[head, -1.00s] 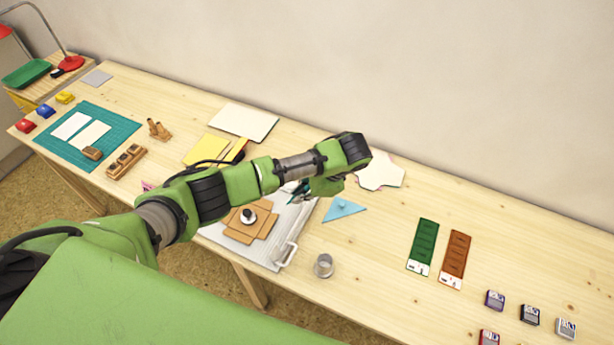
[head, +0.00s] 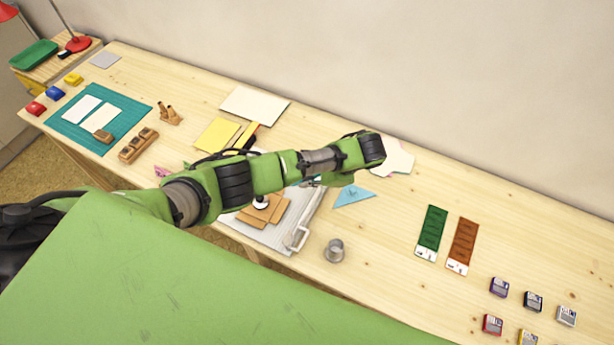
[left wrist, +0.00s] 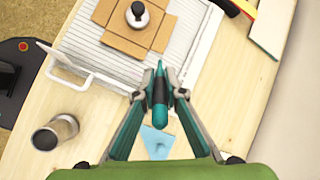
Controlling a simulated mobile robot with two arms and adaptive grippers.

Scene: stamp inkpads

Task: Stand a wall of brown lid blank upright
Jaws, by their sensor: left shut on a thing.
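The brown lid blank (left wrist: 121,43) lies on a white ridged board (left wrist: 88,60), its visible flaps flat. It also shows in the head view (head: 275,213), partly hidden by my left arm. In the left wrist view the tool appears near the board's edge, apart from the blank. In the head view the fingers are hidden by the arm. My right gripper is out of view.
A metal cup (head: 334,250) stands beside the board. The board has a white handle (head: 298,238) at one side. A blue triangle (head: 352,196) lies close by. Green (head: 431,232) and brown (head: 462,244) strips and several small inkpads lie to the right.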

